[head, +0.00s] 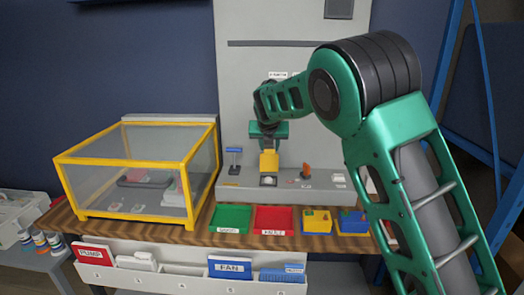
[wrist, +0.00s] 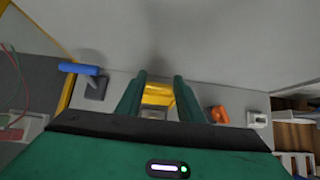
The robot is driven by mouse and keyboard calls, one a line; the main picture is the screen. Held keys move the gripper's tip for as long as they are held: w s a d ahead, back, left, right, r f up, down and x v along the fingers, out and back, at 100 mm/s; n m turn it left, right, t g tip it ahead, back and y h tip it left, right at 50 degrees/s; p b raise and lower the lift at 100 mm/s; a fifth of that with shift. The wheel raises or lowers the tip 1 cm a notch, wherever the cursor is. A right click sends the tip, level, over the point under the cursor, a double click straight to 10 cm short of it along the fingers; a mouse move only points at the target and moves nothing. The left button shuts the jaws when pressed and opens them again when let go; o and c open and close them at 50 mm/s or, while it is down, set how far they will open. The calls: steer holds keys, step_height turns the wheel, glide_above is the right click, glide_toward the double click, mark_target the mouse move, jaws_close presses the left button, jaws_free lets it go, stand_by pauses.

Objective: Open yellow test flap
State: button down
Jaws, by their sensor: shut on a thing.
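The yellow test flap (head: 269,161) is on the grey panel's lower ledge, behind the coloured trays. It appears as an upright yellow plate just above a small dark-centred socket (head: 268,181). My gripper (head: 268,147) reaches down from above and is shut on the flap's upper part. In the wrist view, the flap (wrist: 158,95) shows yellow between the two green fingers of my gripper (wrist: 160,79). The fingers and gripper body hide part of it, and its hinge is not clear.
A blue-topped lever (head: 234,150) stands left of the flap, and an orange switch (head: 306,170) right of it. A yellow-framed clear box (head: 137,160) stands at left. Green (head: 231,218) and red (head: 273,219) trays lie in front on the wooden bench.

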steer(key=shift+w+d+r, duration=0.2)
steer(key=shift+w+r, duration=0.15)
steer(key=shift+w, duration=0.2)
steer(key=c, duration=1.2)
jaws_free()
steer(key=shift+f, duration=0.25)
steer(key=shift+s+a, duration=0.1)
steer(key=shift+s, duration=0.05)
steer(key=shift+s+r, duration=0.2)
steer(key=shift+r, duration=0.1)
steer(key=d+v, duration=0.1)
steer(key=v, duration=0.8)
steer(key=shift+s+a+r, duration=0.25)
steer(key=shift+a+r, duration=0.1)
steer(key=shift+a, duration=0.15)
